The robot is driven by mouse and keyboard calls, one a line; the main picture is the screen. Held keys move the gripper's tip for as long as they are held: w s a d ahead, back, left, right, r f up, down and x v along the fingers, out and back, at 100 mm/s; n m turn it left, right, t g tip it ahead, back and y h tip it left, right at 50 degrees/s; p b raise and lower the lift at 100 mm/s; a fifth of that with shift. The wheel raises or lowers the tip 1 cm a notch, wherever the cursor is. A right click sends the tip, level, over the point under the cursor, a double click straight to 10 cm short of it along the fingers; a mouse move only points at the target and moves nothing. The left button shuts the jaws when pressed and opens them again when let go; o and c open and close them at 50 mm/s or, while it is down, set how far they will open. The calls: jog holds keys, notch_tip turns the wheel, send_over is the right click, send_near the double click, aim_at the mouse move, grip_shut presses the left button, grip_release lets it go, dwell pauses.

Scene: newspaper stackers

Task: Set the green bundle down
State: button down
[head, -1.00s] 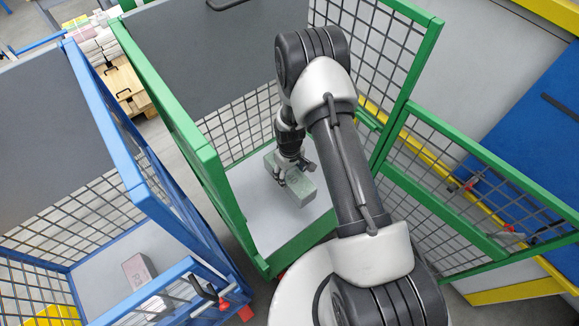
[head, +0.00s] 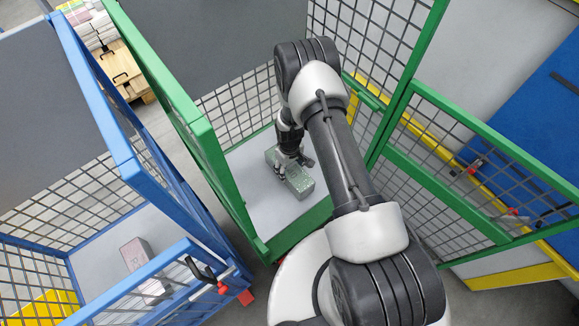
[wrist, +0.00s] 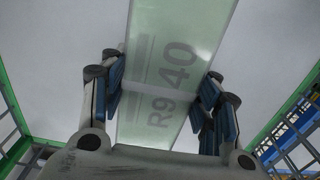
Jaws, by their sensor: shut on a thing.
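The green bundle (head: 302,186) is a pale green block inside the green-framed cart (head: 207,150), low over its grey floor (head: 255,208). My gripper (head: 295,170) is shut on it from above. In the wrist view the bundle (wrist: 178,40) shows grey print reading "R9 40", and blue-padded fingers press both its long sides. The bundle looks level. Its underside is hidden, so I cannot tell whether it touches the floor.
A blue-framed cart (head: 121,150) stands to the left with a pinkish-grey bundle (head: 140,257) on its floor. The green mesh door (head: 480,180) stands open at right. Bare cart floor lies left and in front of the held bundle. A wooden pallet (head: 125,72) stands behind.

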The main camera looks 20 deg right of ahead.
jog(key=shift+f, duration=0.15)
jog(key=c, duration=0.6)
grip_release()
